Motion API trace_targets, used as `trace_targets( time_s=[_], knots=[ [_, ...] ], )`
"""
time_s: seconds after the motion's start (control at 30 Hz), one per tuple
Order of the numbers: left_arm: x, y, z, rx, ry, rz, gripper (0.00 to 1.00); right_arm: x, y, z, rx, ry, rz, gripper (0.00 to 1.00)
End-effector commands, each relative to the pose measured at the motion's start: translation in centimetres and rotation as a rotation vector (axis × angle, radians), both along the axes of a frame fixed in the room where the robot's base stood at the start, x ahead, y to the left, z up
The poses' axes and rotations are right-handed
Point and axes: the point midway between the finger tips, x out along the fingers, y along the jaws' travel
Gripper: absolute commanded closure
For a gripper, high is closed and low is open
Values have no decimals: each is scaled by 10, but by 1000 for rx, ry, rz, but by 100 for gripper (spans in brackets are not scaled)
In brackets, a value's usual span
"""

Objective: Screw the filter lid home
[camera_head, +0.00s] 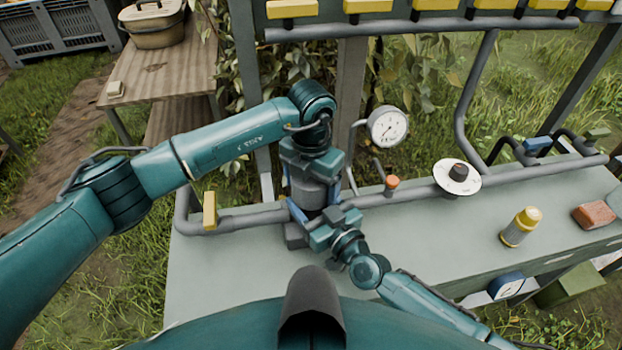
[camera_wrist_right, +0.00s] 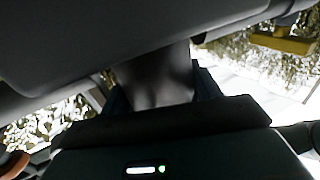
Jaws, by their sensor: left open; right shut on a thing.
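The filter is a dark grey cylinder (camera_head: 312,194) on the pipe at the bench's left part. My left gripper (camera_head: 314,180) is above it, pointing down, open, its fingers close to the cylinder's upper part. The lid cannot be told apart from the body here. My right gripper (camera_head: 318,214) comes from the front and is shut on the filter's lower body. In the right wrist view a dark rounded body (camera_wrist_right: 155,82) stands between bluish fingers. My grippers hide much of the filter, including any gap under the lid.
A pressure gauge (camera_head: 388,127), an orange-capped valve (camera_head: 391,183) and a white dial with black knob (camera_head: 457,175) stand right of the filter. A yellow-capped bottle (camera_head: 521,227) and a red-brown block (camera_head: 594,215) are on the right. A yellow handle (camera_head: 210,210) is at left.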

Motion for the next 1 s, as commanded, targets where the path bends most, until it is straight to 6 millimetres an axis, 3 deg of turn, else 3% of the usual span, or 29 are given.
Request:
trace_targets(
  time_s=[0.1, 0.5, 0.6, 0.73, 0.87, 0.9, 1.0],
  knots=[
    [0, 0, 0, 0, 0, 0, 22, 2, -4, 0, -5, -5, -8, 100],
    [0, 0, 0, 0, 0, 1, 54, 2, -4, 0, -5, -5, -8, 100],
    [0, 0, 1, 1, -1, -17, 55, 2, -4, 0, -5, -5, -8, 100],
    [1, 0, 1, 1, -3, -166, 55, 2, -4, 0, -5, -5, -8, 100],
    [1, 0, 1, 0, -2, -153, 55, 2, -4, 0, -5, -5, -8, 100],
    [1, 0, 1, 0, -2, -152, 27, 2, -4, 0, -5, -5, -8, 100],
    [1, 0, 1, -1, -1, -152, 18, 2, -4, 0, -5, -5, -8, 100]
  ],
)
